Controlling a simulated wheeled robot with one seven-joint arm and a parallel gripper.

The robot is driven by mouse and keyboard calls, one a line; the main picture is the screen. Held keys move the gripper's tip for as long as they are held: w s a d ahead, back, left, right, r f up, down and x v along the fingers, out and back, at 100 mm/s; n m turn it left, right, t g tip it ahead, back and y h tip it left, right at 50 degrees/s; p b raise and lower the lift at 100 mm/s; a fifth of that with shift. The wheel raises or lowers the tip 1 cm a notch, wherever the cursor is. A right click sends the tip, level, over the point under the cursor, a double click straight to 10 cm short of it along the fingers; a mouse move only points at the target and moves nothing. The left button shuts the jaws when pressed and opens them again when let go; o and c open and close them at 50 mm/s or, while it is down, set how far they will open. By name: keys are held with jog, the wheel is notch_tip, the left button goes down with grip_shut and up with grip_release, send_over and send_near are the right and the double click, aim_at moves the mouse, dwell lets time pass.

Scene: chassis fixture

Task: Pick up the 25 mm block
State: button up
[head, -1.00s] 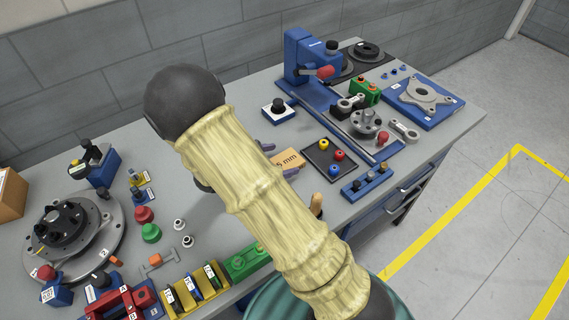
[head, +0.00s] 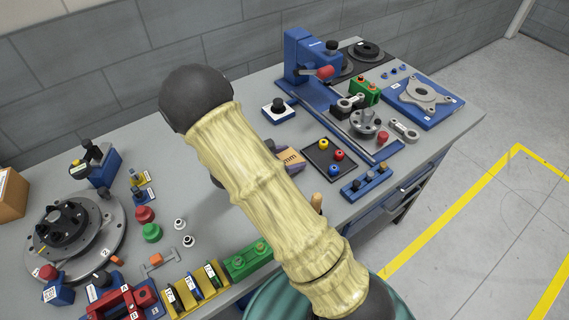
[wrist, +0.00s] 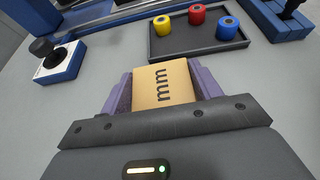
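The 25 mm block is a tan-orange block with dark lettering (wrist: 163,85); only "mm" reads in the wrist view. In the head view my arm hides most of the gripper.
A dark tray (head: 322,153) with yellow, red and blue cylinders lies just beyond the block. A white and blue base with a black knob (head: 278,110) stands further back. A blue peg rack (head: 366,182) is to the right. Fixtures crowd the bench's left.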

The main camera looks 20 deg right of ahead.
aim_at(288, 159)
jog(key=c, duration=0.4)
jog(key=shift+r, duration=0.15)
notch_tip(288, 159, up, 10)
jog(key=shift+f, duration=0.15)
dwell(0.8)
